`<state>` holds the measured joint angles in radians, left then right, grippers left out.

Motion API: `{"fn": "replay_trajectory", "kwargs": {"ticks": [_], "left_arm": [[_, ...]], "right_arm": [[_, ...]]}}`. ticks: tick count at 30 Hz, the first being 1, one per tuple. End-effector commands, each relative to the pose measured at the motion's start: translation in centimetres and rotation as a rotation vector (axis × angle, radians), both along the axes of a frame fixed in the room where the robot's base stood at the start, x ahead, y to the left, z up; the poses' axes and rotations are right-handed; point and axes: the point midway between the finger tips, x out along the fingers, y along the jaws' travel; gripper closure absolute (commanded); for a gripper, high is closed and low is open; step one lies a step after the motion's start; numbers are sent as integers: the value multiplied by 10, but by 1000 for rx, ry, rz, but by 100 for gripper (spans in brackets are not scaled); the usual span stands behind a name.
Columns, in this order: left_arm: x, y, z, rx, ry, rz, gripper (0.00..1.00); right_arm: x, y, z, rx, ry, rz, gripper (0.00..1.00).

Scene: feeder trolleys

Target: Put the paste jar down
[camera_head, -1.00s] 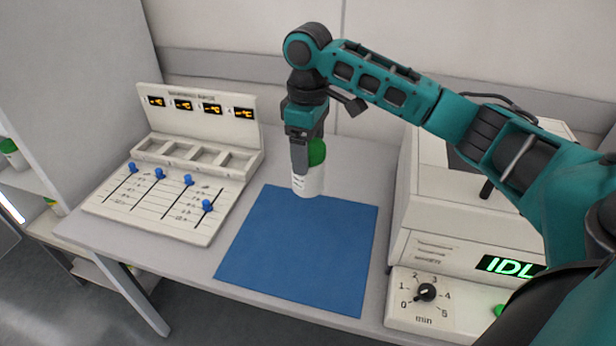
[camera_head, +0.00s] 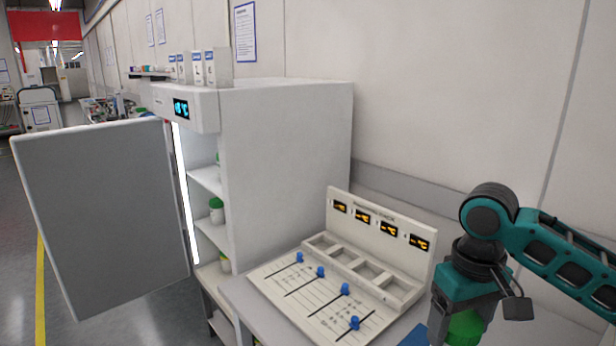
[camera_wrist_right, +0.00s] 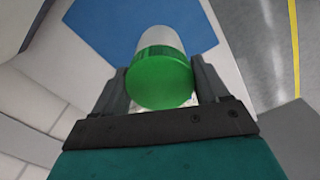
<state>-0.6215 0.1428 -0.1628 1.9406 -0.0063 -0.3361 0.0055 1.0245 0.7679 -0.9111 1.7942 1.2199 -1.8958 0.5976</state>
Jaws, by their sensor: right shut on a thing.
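The paste jar is white with a green lid. Its lid (camera_head: 466,327) shows at the bottom right of the head view, under my right wrist, and the rest is cut off by the frame edge. In the right wrist view the jar (camera_wrist_right: 160,70) sits between the two fingers of my right gripper (camera_wrist_right: 162,85), which is shut on it. The blue mat (camera_wrist_right: 130,25) shows beyond the jar in that view; whether the jar touches it I cannot tell. A corner of the mat (camera_head: 415,337) shows in the head view. My left gripper is not in view.
A tempering rack (camera_head: 310,290) with blue sliders and lit displays stands on the table left of my right gripper. Further left is a white fridge (camera_head: 290,140) with its door (camera_head: 100,215) wide open. Green-lidded jars (camera_head: 216,210) stand on its shelves.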

Motion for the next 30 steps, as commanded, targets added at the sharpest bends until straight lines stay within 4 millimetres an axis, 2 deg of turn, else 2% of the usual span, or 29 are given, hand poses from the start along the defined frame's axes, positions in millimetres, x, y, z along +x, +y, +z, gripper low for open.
{"fn": "replay_trajectory", "kwargs": {"ticks": [3, 9, 30], "left_arm": [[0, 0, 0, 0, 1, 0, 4], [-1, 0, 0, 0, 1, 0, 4], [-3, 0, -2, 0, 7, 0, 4]], "right_arm": [[-14, 19, -9, 6, -1, -99, 93], [-30, 36, -19, 13, 4, -213, 93], [-32, 37, -20, 15, 5, -232, 93]]}}
